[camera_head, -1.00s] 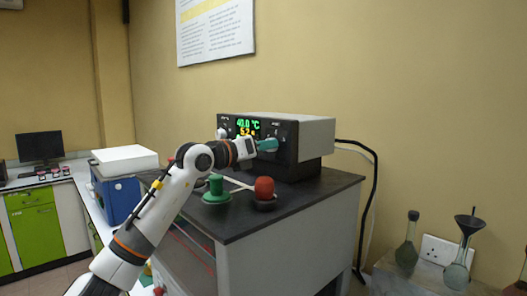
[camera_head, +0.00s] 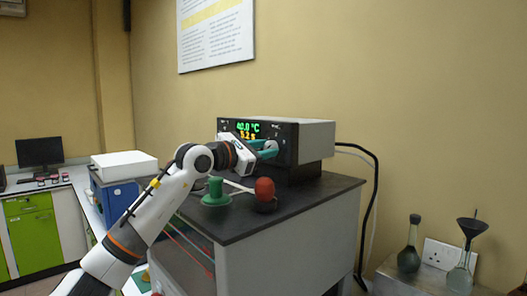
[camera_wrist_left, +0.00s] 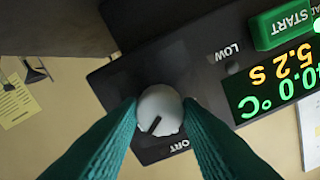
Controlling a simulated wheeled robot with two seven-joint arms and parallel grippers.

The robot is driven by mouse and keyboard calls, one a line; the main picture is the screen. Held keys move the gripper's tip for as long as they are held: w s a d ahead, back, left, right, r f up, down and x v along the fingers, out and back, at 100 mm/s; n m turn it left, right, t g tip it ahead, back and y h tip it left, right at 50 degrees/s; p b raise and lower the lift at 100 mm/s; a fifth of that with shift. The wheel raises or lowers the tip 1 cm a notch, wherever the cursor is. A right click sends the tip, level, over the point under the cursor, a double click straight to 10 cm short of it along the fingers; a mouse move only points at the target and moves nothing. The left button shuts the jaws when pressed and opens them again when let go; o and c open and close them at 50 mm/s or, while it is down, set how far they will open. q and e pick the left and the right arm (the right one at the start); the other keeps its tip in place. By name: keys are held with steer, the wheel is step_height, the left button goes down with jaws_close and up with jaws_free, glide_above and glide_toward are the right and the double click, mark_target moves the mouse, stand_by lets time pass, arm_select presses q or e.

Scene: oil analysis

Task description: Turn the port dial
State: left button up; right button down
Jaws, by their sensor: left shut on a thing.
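The port dial (camera_wrist_left: 160,110) is a round white knob with a dark pointer line, on the black front panel of the instrument (camera_head: 306,140). In the left wrist view the panel is rolled round, and part of the label by the dial reads "ORT". My left gripper (camera_head: 270,148) has teal fingers at the right part of the panel. In the left wrist view its fingers (camera_wrist_left: 160,118) are shut on the dial, one on each side. The dial's pointer slants toward the lower left of that view. In the head view the fingers hide the dial. My right gripper is not in view.
A green START button (camera_wrist_left: 283,24) and a lit display (camera_wrist_left: 285,85) are beside the dial. A green stand (camera_head: 215,192) and a red-topped piece (camera_head: 265,192) stand on the dark bench top (camera_head: 300,196) below the arm. A black cable (camera_head: 375,205) hangs at right.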

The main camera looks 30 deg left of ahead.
arm_select(q)
steer(key=shift+f+m, duration=0.2)
steer(key=shift+m, duration=0.3)
steer(key=o, duration=1)
steer(key=shift+r, duration=0.15)
steer(key=shift+c, duration=0.2)
steer(key=b+v, duration=0.5)
steer(key=v, duration=0.7)
